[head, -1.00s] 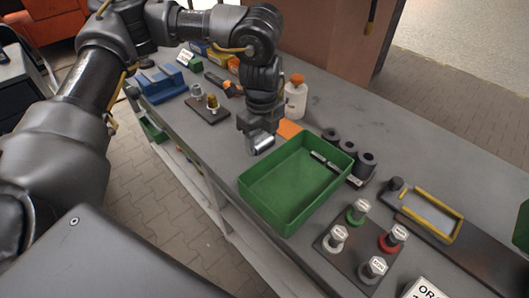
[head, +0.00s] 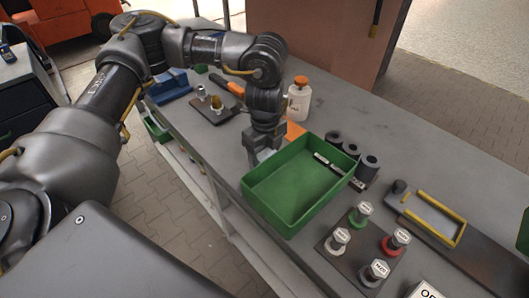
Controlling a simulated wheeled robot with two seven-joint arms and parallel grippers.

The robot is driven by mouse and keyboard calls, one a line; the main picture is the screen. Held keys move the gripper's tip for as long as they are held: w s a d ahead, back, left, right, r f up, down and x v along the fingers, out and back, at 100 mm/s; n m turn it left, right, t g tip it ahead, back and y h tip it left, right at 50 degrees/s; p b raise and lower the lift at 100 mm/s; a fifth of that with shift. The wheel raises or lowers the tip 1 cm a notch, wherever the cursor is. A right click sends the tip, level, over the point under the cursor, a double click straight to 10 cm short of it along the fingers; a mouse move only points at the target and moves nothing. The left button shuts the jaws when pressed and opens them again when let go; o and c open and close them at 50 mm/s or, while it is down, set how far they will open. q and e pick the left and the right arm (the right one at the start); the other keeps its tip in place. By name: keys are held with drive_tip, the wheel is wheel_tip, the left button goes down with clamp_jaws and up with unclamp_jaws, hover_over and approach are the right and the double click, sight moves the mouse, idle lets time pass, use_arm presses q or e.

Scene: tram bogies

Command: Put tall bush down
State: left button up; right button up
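My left gripper (head: 264,152) points down at the bench just behind the left end of the green tray. A light silvery bush (head: 266,155) shows between its fingers, low and close to the bench top. The tray's rim and the fingers hide much of it, and I cannot tell whether it touches the bench. Three dark cylindrical bushes (head: 351,152) stand in a row behind the tray's right side. My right gripper is not in view.
A plate with capped posts (head: 358,250) is in front right. A white bottle (head: 299,103) and an orange piece (head: 293,130) are close to my gripper. A yellow-edged fixture (head: 435,218) lies right.

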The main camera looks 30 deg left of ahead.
use_arm(q)
drive_tip(key=shift+o, duration=0.8)
drive_tip(key=shift+r, duration=0.1)
